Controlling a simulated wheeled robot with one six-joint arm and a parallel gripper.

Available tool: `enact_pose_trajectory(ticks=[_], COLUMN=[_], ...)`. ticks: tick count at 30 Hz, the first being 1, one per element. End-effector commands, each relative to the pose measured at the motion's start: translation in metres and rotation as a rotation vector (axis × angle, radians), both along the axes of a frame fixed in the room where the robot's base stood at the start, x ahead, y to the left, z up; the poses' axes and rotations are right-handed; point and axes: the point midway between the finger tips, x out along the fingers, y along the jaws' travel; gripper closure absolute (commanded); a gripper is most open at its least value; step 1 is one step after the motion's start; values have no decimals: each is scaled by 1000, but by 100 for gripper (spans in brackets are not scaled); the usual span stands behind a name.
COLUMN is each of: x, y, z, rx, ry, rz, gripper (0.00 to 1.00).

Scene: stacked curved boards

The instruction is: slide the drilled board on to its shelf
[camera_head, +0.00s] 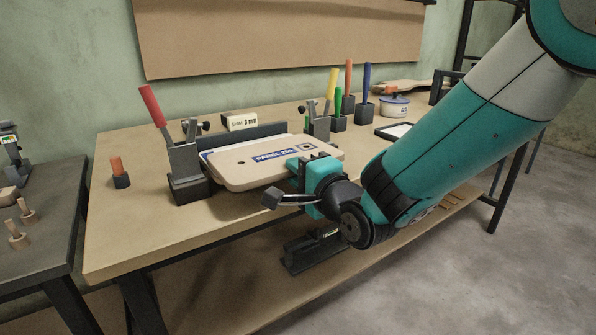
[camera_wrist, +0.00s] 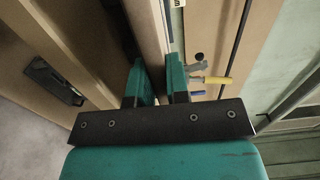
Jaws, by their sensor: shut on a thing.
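A pale curved board (camera_head: 240,176) with a blue and white "PANEL" label and a small dark hole lies level at bench-top height, between two dark clamp stands. Another layer with a blue strip shows under its left edge. My gripper (camera_head: 302,168) is shut on its front right edge. In the wrist view, the board (camera_wrist: 150,35) runs away edge-on between the two teal fingers (camera_wrist: 158,82). The left clamp stand (camera_head: 186,172) has a red handle and the right one (camera_head: 318,122) a yellow handle. The lower shelf (camera_head: 300,295) shows under the bench top; I cannot tell which shelf is the board's.
A red peg in a dark block (camera_head: 121,175) stands at the left. Green, orange and blue handles in blocks (camera_head: 363,112) and a white tub (camera_head: 394,106) stand behind right. A dark tool (camera_head: 312,250) is on the lower shelf. The bench's front left (camera_head: 135,235) is clear.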

Motion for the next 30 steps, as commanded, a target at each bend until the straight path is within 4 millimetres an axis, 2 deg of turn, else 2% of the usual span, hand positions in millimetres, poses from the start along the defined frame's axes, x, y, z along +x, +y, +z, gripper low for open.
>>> enact_pose_trajectory(ticks=[11, 24, 30], x=[2, 26, 30], y=[1, 18, 20], z=[1, 1, 1], rx=[1, 3, 2], ry=[-2, -2, -1], rz=[0, 1, 0], gripper=[100, 100, 100])
